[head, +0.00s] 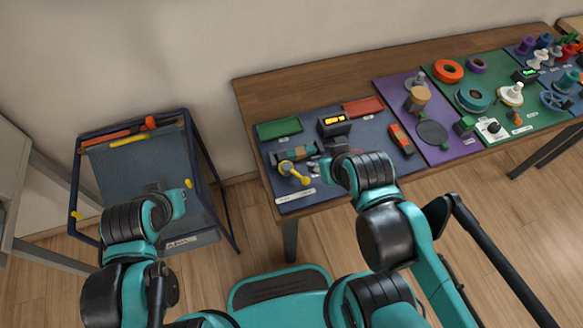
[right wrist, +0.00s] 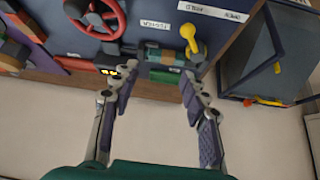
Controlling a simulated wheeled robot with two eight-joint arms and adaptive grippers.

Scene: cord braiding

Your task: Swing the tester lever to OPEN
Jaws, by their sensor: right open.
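The tester's yellow lever (head: 291,171) is on the left part of the blue bench mat (head: 290,205). It also shows in the right wrist view (right wrist: 188,36), beside a teal-and-brown cylinder (right wrist: 165,58). A white label strip (right wrist: 208,10) lies near the lever; its lettering is small and upside down there. My right gripper (right wrist: 157,82) is open and empty, its fingertips close to the cylinder and apart from the lever. In the head view the right gripper (head: 318,162) is just right of the lever. My left gripper (head: 165,190) is over the cart at left; its jaws are unclear.
A box with a yellow display (head: 335,123) stands behind the cylinder. A red wheel (right wrist: 95,14) is near, mostly hidden by my right arm in the head view. Green (head: 279,129) and red (head: 363,107) trays lie behind. The blue-framed cart (head: 190,150) stands left of the bench.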

